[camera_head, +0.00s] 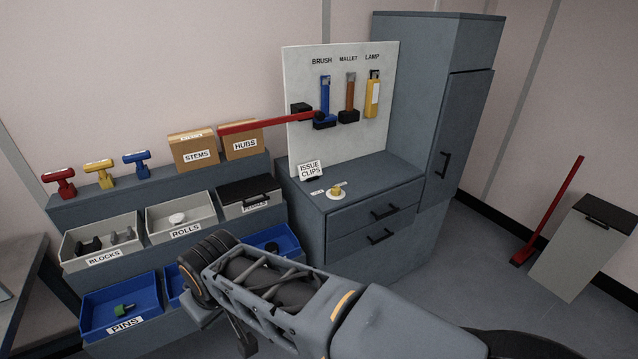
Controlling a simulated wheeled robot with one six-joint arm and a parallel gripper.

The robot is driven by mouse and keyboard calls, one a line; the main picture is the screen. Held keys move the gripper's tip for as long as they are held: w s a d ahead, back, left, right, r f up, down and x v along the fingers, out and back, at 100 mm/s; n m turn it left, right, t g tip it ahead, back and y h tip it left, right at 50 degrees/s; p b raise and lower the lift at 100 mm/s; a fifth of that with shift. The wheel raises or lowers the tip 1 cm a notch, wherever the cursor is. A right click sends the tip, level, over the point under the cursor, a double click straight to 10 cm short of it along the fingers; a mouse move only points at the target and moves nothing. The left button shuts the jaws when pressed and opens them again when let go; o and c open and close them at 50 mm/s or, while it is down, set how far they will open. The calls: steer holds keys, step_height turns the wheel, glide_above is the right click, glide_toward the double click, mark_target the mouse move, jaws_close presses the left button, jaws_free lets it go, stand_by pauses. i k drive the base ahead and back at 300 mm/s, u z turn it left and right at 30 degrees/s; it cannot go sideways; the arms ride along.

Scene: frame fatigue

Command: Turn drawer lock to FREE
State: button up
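The drawer lock appears to be a small yellow knob (337,191) on a pale round plate, on top of the grey drawer cabinet (375,214). A small white label (317,193) lies to its left, too small to read. The knob's setting cannot be made out. Two drawers with dark handles are in the cabinet front, and both look closed. My arm reaches in from the lower right, in front of the bins. My gripper (226,326) is at its left end, low and away from the knob, partly hidden. Its opening cannot be made out.
A red bar (265,123) sticks out left from the tool board (340,140). Stepped shelves with bins (182,232) stand left. A tall cabinet (458,130) stands right.

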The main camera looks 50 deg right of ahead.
mark_target(336, 190)
steer(key=z, duration=0.35)
steer(key=i, duration=0.9)
steer(key=z, duration=1.05)
steer(key=i, duration=0.35)
steer(key=z, duration=0.25)
